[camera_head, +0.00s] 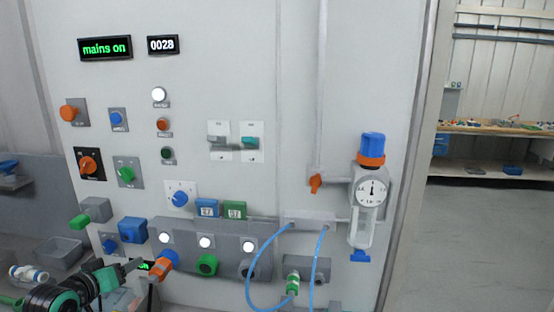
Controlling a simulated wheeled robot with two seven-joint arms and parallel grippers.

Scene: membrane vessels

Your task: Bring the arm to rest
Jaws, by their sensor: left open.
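My left arm (62,295) comes in at the lower left, black with green joint rings. My left gripper (136,272) is at its end, open, in front of the lower left of the grey control panel (300,75). An orange-handled fitting (161,265) is just right of the fingertips; I cannot tell whether they touch it. A small dark display with green characters (146,267) is partly hidden behind the gripper. My right gripper is not in view.
The panel carries several knobs, lamps and switches, with a "mains on" display (105,47) at the top. A pressure gauge unit (372,190) and a looped blue hose (250,275) stick out at right. A grey bin (60,252) is at left. Open floor (480,230) lies beyond the panel's right edge.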

